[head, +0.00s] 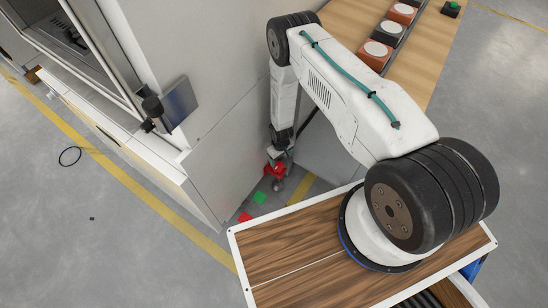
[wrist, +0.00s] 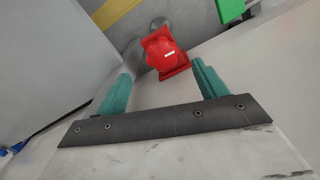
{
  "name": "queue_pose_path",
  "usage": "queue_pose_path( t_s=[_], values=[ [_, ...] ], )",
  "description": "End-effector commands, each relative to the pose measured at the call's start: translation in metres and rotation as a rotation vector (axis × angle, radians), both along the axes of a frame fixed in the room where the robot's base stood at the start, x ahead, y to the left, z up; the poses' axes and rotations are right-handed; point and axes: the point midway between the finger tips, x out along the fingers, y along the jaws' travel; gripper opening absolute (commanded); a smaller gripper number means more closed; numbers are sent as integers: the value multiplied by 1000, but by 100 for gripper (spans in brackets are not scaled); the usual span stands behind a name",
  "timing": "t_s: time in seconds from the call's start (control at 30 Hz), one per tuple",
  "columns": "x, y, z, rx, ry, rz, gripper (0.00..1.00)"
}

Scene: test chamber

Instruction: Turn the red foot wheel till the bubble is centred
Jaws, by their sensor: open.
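The red foot wheel (head: 275,171) is low beside the tall grey cabinet, near the floor. My gripper (head: 281,152) points down at the wheel from just above. In the wrist view my gripper (wrist: 162,70) has its two teal fingers apart, and the wheel shows ahead between their tips. I cannot tell whether either finger touches it. No bubble or level can be made out in either view.
The cabinet (head: 226,135) stands close to the left of the wheel, with a dark screen (head: 180,100) on its side. A green patch (head: 259,197) and a red patch (head: 245,217) lie nearby. A wooden bench (head: 425,60) with several blocks stands at the back right.

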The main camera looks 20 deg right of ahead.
Motion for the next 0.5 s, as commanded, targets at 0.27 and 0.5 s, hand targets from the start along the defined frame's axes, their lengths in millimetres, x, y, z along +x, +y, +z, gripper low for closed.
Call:
queue_pose_path(
  t_s=[0.27,0.5],
  values=[
    [-1,9,-31,-1,2,14,71],
    [-1,11,-66,0,1,16,71]
  ],
)
